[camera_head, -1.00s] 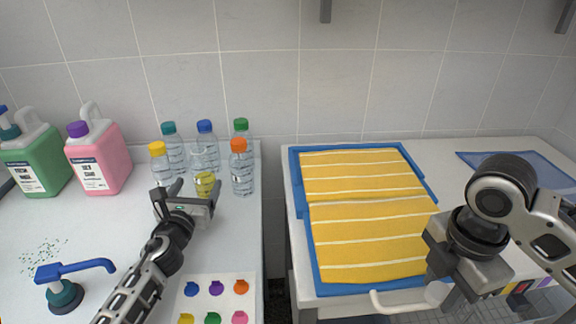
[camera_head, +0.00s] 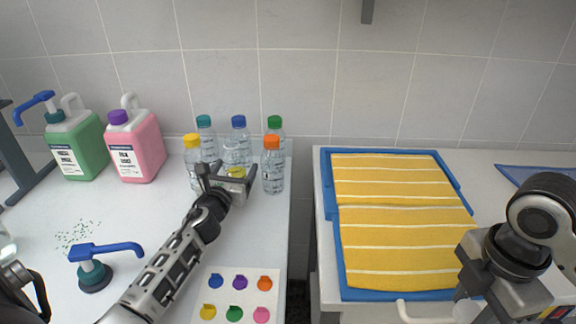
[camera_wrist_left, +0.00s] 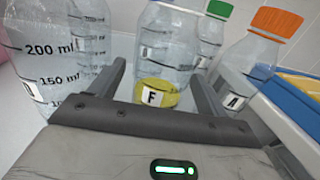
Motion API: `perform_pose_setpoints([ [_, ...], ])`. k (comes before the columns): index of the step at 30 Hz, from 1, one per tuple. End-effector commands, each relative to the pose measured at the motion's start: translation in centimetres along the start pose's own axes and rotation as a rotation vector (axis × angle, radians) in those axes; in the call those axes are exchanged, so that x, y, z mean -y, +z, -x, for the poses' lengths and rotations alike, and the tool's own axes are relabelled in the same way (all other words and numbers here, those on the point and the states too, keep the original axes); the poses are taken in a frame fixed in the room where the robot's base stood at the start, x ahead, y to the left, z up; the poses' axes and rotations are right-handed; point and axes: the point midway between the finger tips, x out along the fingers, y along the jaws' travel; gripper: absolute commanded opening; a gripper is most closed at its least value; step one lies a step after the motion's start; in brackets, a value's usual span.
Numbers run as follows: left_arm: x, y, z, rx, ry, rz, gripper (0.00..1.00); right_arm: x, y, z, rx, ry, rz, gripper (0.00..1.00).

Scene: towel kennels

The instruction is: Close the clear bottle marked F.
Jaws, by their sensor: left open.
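The clear bottle marked F (camera_wrist_left: 153,97) shows in the left wrist view with its F label over a yellow lower part. In the head view its yellow part (camera_head: 237,173) shows behind my left gripper; its neck is hard to make out against the bottles behind. My left gripper (camera_head: 227,170) is open, with one finger on each side of the F bottle; it also shows in the left wrist view (camera_wrist_left: 161,85). Whether the fingers touch it I cannot tell. My right gripper (camera_head: 466,288) is at the lower right by the drawer handle; its jaws are unclear.
Capped bottles stand close around, including a yellow-capped (camera_head: 192,160) and an orange-capped one (camera_head: 272,168). A sheet (camera_head: 222,294) with several coloured pieces lies in front. A blue pump (camera_head: 95,265) and green and pink jugs stand left. A gap separates the tables.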

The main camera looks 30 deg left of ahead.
Motion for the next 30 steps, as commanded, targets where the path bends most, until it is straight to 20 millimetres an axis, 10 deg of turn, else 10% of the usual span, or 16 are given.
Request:
perform_pose_setpoints([
  [2,0.0,0.0,0.0,0.000,0.000,0.000,0.76,0.0,0.0,0.0,0.000,0.000,0.000,0.12],
  [8,0.0,0.0,0.0,0.000,0.000,0.001,0.28,0.0,0.0,0.0,0.000,0.000,0.000,0.12],
  [17,0.0,0.3,0.0,0.001,0.000,0.000,0.28,0.0,0.0,0.2,0.000,0.000,0.000,0.12],
  [30,0.0,8.3,0.0,0.002,-0.003,-0.004,0.28,0.0,0.0,4.4,0.000,0.000,0.000,0.12],
])
